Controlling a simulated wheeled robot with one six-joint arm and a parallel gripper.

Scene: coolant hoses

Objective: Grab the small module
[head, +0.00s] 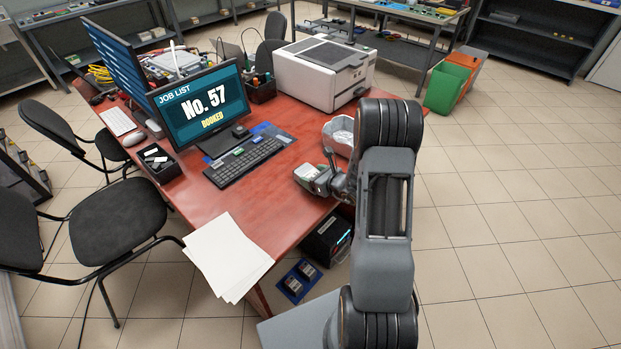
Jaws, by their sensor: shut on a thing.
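A small light-grey module (308,172) with a greenish part shows at the right edge of the red desk. My gripper (326,174) reaches in from the right and is shut on it. The gripper's dark parts cover the module's right side. The view is too small to tell whether the module still touches the desk top.
A blue tray (287,293) and a black box (326,239) sit low beside the desk.

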